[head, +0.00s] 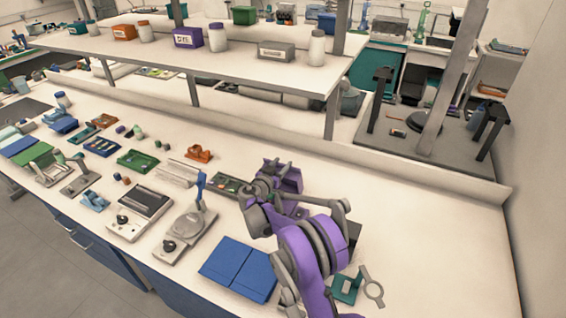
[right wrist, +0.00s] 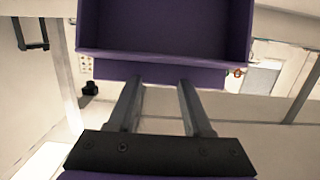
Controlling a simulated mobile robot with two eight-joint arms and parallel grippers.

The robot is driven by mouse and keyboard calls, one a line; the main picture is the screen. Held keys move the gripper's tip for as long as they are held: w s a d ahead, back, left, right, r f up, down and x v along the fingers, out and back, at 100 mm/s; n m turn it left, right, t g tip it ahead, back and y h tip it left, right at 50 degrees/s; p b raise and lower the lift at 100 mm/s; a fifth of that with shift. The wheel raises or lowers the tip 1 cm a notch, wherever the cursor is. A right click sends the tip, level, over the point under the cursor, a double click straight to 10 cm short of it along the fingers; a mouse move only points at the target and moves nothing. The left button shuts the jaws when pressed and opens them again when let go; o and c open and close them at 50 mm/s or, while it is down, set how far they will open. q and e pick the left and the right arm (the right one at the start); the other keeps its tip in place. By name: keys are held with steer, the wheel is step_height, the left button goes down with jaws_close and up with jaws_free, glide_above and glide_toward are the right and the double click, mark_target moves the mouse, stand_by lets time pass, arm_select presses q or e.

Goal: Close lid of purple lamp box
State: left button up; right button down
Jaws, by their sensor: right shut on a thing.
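The purple lamp box (head: 289,178) is on the bench beyond my right arm. Its raised lid shows, and much of the box is hidden behind my gripper and arm. In the right wrist view a purple, hollow, tray-like part of the box (right wrist: 165,28) fills the top, its open side facing the camera. My right gripper (head: 268,178) is at this purple part. In the right wrist view, the fingers of my right gripper (right wrist: 160,88) reach the purple strip under it and are shut on it. My left gripper is in neither view.
A blue folder (head: 238,268) lies near the front edge. The bench is clear further right. A raised shelf (head: 240,68) runs behind.

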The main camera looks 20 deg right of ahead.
steer(key=shift+a+f, duration=0.1)
stand_by(0.3)
steer(key=shift+c, duration=1.6)
jaws_free()
steer(key=b+v, duration=0.1)
steer(key=v, duration=1)
